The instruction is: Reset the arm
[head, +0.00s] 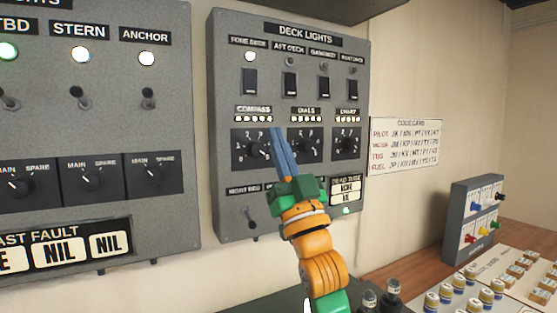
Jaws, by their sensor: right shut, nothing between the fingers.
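My right gripper (276,133) has blue fingers, a green base and an orange wrist. It is raised in front of the grey DECK LIGHTS panel (228,70), and its fingers are shut and empty. The fingertips overlap the compass dial (247,148) and dials knob area of the panel; I cannot tell whether they touch it. The gripper hides part of the panel's lower middle. My left gripper is not in the head view.
A second grey panel (90,120) with lamps, toggles and knobs is at the left. A code card (404,146) hangs on the wall at the right. A grey box with coloured plugs (474,222) and several bottles (460,290) stand on the desk at the lower right.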

